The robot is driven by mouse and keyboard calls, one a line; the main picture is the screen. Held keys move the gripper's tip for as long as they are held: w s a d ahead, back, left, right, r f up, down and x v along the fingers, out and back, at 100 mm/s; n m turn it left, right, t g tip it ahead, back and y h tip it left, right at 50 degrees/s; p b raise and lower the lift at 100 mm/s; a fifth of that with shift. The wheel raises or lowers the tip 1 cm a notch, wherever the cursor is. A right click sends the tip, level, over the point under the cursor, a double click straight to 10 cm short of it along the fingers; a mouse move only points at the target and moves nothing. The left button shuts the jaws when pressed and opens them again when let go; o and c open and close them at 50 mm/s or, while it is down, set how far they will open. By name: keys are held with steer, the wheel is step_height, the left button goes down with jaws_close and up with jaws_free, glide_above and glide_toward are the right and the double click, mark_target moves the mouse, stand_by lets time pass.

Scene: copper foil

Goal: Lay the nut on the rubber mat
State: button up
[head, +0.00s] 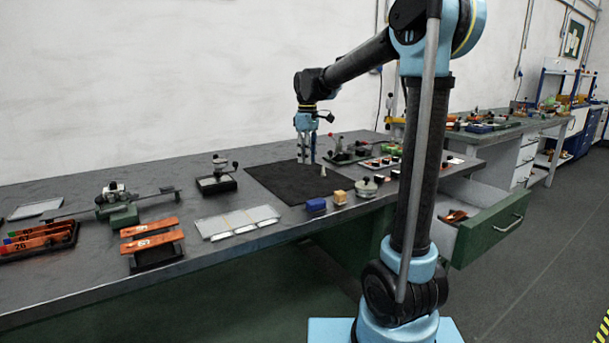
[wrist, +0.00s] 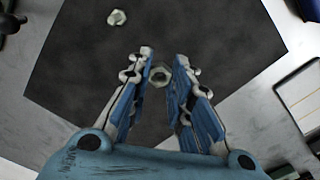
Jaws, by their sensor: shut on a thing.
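The dark rubber mat (head: 270,184) lies flat on the grey bench and fills much of the wrist view (wrist: 75,60). My gripper (head: 306,161) points down over the mat. In the wrist view my gripper (wrist: 163,62) is shut on a pale metal nut (wrist: 160,76), which sits between the fingers near their tips. I cannot tell if this nut touches the mat. A second pale nut (wrist: 117,17) lies on the mat, apart from the fingers. The held nut is too small to make out in the head view.
A small pale piece (head: 322,171) stands on the mat right of the fingers. A small device (head: 216,178) stands to the left. Much of the mat is bare.

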mark_target(306, 180)
steer(key=shift+s+a+f, duration=0.1)
steer(key=shift+f, duration=1.55)
steer(key=shift+a+f, duration=0.1)
steer(key=shift+f, duration=1.5)
steer(key=o, duration=0.9)
steer(key=shift+f, duration=0.1)
step_height(306, 180, up, 12)
steer(key=shift+r, duration=0.15)
